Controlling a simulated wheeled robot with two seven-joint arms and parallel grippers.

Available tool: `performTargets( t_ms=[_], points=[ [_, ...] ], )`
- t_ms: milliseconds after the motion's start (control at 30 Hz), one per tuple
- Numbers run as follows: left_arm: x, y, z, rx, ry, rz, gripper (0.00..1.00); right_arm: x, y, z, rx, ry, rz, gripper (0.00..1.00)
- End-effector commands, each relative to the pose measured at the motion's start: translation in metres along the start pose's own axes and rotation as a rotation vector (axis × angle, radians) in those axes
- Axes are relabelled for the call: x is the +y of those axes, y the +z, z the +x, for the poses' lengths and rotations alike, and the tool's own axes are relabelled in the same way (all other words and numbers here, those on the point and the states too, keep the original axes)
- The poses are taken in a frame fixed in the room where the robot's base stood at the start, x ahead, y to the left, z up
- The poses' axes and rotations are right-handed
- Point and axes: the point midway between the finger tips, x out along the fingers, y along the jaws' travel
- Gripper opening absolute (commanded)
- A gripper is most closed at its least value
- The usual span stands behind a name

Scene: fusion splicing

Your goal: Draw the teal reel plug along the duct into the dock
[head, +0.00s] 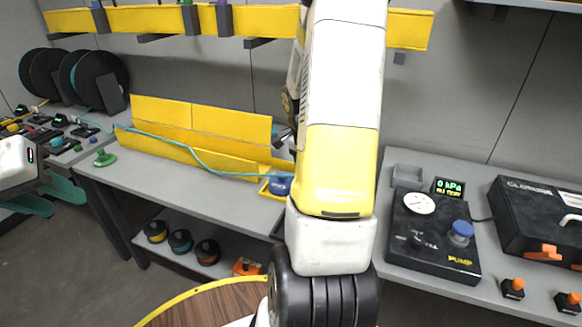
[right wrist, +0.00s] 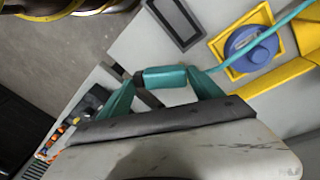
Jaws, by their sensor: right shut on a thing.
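The teal reel plug (right wrist: 165,77) is held between the teal fingertips of my right gripper (right wrist: 164,80) in the right wrist view. The gripper is shut on it, above the grey bench. A teal cable (right wrist: 287,24) runs towards the plug past a round blue piece in a yellow tray. In the head view the cable (head: 205,165) comes from the left along the yellow duct (head: 185,150) to the blue piece (head: 281,186). My right arm hides the right gripper and plug there. My left gripper (head: 66,199) is open and empty at the left edge. I cannot clearly identify the dock.
Black reels (head: 98,78) stand at the back left. A green knob (head: 105,158) sits on the bench. A pump box (head: 432,235) and a black case (head: 545,220) are on the right. A dark-framed grey tray (right wrist: 176,22) lies near the plug.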

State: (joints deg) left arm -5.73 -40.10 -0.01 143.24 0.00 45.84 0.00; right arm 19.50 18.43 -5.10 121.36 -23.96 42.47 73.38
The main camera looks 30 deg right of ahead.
Motion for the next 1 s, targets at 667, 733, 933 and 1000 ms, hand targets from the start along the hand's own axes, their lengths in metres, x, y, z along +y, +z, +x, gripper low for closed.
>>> performTargets(
  t_ms=[667,733,933,1000],
  points=[
    [0.0,0.0,0.0,0.0,0.0,0.0,0.36,-0.024,0.062,0.007,-0.121,0.085,0.855,0.37],
    [0.0,0.0,0.0,0.0,0.0,0.0,0.36,-0.025,0.066,0.007,-0.128,0.09,0.906,0.37],
    [0.0,0.0,0.0,0.0,0.0,0.0,0.36,-0.026,0.067,0.007,-0.133,0.093,0.94,0.37],
    [0.0,0.0,0.0,0.0,0.0,0.0,0.36,-0.026,0.067,0.007,-0.133,0.093,0.939,0.37]
  ],
)
